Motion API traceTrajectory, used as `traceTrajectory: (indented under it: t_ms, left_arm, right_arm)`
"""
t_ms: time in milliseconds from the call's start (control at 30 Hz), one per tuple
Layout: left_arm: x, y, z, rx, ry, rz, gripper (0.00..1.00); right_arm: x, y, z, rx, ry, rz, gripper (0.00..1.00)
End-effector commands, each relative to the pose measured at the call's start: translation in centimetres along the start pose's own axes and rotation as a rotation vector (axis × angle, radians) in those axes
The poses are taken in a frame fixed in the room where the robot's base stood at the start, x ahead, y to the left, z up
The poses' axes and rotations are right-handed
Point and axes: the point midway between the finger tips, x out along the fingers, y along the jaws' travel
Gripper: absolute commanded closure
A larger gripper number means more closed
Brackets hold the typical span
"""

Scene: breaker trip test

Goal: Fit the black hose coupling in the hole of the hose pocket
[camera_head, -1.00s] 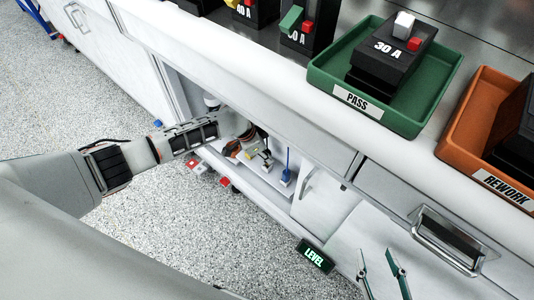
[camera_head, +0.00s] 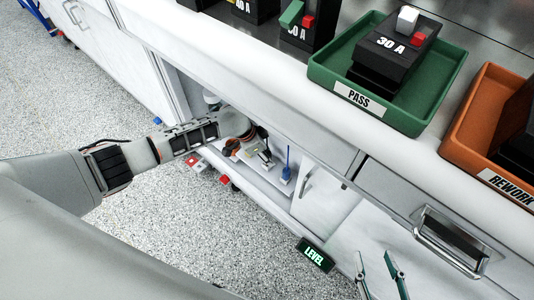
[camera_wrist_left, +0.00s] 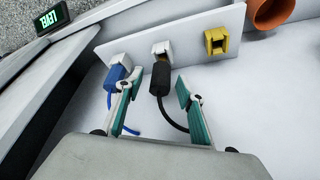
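In the left wrist view the black hose coupling (camera_wrist_left: 160,76) stands at the front of the white middle pocket (camera_wrist_left: 162,48), with its black hose curving down below. I cannot tell how deep its tip sits in the hole. My left gripper (camera_wrist_left: 157,90) is open. Its teal fingertips are on either side of the coupling, with gaps visible. In the head view my left arm reaches into the cabinet bay, where the coupling is too small to make out. My right gripper (camera_head: 377,268) is open and empty at the bottom right of the head view.
A blue coupling (camera_wrist_left: 117,76) sits in the left pocket, close to one left fingertip. The green PASS tray (camera_head: 443,92) and orange REWORK tray (camera_head: 465,126) stand on the counter.

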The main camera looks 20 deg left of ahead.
Motion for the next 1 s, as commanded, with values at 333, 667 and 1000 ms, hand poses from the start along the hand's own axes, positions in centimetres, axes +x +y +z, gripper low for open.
traceTrajectory:
  t_ms: [333,667,1000]
  left_arm:
    - [-3.3,-0.1,0.1,0.002,0.001,-0.001,0.62]
    - [-7.1,0.0,0.0,0.001,0.001,-0.001,0.62]
    - [-7.5,0.0,0.0,-0.001,0.0,0.0,0.62]
  right_arm:
    - [0.0,0.0,0.0,0.0,0.0,0.0,0.61]
    - [0.0,0.0,0.0,0.0,0.0,0.0,0.61]
    - [0.0,0.0,0.0,0.0,0.0,0.0,0.61]
